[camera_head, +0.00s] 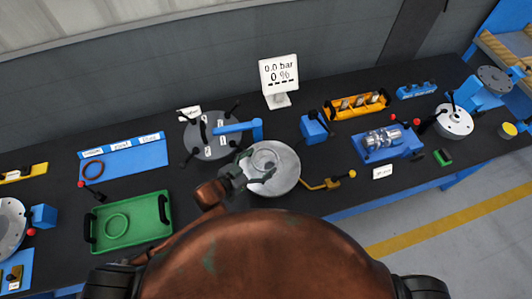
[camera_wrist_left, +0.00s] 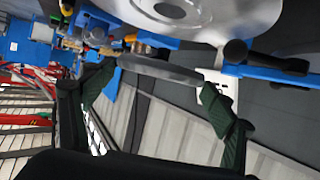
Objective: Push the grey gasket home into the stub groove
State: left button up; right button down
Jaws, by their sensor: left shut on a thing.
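My left gripper (camera_head: 254,180) is over the lower left part of a round grey flanged shell (camera_head: 285,178) in the middle of the table. In the left wrist view its dark green fingers (camera_wrist_left: 155,105) are spread on either side of a thin grey gasket (camera_wrist_left: 160,72), seen nearly edge-on, and are shut on it. The pale round shell face also shows in that view (camera_wrist_left: 235,15), close by the gasket. I cannot tell whether the gasket touches it, and the stub groove cannot be made out. My right gripper is not in view.
A green tray (camera_head: 149,238) with a green ring (camera_head: 117,226) stands at left. A dark disc with labels (camera_head: 203,125) and a blue arm (camera_head: 235,127) are close behind the shell. A display (camera_head: 279,77) reads 0.0 bar, 0 %.

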pick_arm(q)
jog(key=shift+w+d+r+m+g+h+p, duration=0.35)
jog(key=shift+w+d+m+g+h+p, duration=0.2)
jog(key=shift+w+d+m, duration=0.25)
jog(key=shift+d+f, duration=0.2)
jog(key=shift+f, duration=0.05)
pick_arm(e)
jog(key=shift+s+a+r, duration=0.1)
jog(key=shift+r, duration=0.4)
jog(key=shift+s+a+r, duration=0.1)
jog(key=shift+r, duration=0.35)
pick_arm(q)
jog(key=shift+f, duration=0.85)
jog(key=shift+f+b, duration=1.15)
jog(key=shift+f, duration=0.8)
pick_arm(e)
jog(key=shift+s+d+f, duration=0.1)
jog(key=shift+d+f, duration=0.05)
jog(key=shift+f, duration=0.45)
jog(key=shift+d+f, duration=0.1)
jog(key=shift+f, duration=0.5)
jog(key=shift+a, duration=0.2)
